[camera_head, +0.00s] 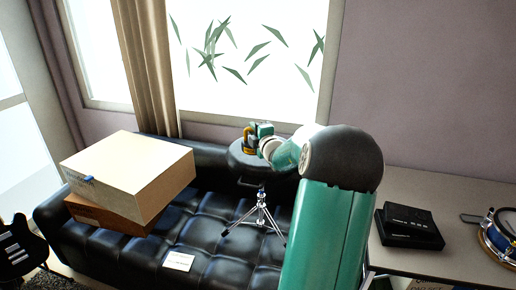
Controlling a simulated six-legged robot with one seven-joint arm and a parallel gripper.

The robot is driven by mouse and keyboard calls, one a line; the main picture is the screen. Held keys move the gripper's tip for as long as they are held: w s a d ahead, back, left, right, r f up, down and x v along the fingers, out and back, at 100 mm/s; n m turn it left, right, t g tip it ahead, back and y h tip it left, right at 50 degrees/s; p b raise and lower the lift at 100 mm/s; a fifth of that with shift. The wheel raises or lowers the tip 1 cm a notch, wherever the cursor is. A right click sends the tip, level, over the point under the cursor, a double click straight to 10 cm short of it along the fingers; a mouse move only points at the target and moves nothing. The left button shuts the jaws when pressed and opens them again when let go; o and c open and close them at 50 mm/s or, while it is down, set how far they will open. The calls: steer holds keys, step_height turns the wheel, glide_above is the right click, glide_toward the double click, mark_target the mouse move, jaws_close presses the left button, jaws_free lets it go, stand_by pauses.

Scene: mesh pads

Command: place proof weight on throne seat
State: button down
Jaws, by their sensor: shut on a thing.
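The throne is a round black padded seat (240,167) on a chrome tripod, which shows against the black tufted couch. My gripper (254,136) reaches in from the right over the back part of the seat. It is shut on a small brass-coloured thing, which I take to be the proof weight (248,142). The weight is at the seat's top, near its rear edge. I cannot tell whether it touches the seat or hangs just above it. The gripper's fingers partly hide it, and my arm hides the seat's right side.
Two stacked boxes, a pale one (130,173) above a brown one (105,213), lie on the couch (205,245) at left. A white card (178,261) lies in front. A grey table (430,205) at right holds a black device (408,226) and a blue drum (497,238).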

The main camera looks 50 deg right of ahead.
steer(key=shift+m+h, duration=0.3)
steer(key=shift+h, duration=0.1)
steer(key=d+r, duration=0.1)
steer(key=s+d+r, duration=0.1)
steer(key=d, duration=0.1)
steer(key=shift+s+d+r, duration=0.2)
steer(key=shift+s+r, duration=0.1)
steer(key=shift+r, duration=0.1)
steer(key=shift+w+d+f, duration=1)
steer(key=shift+d+f, duration=0.85)
steer(key=shift+f, duration=0.15)
steer(key=shift+w+d+f, duration=0.95)
steer(key=shift+d+f, duration=0.9)
steer(key=shift+f, duration=0.2)
steer(key=shift+w+d+f, duration=1)
steer(key=shift+d+f, duration=0.85)
steer(key=shift+f, duration=0.15)
steer(key=shift+f, duration=0.1)
steer(key=c, duration=1.8)
jaws_free()
steer(key=shift+f, duration=0.3)
steer(key=o, duration=0.4)
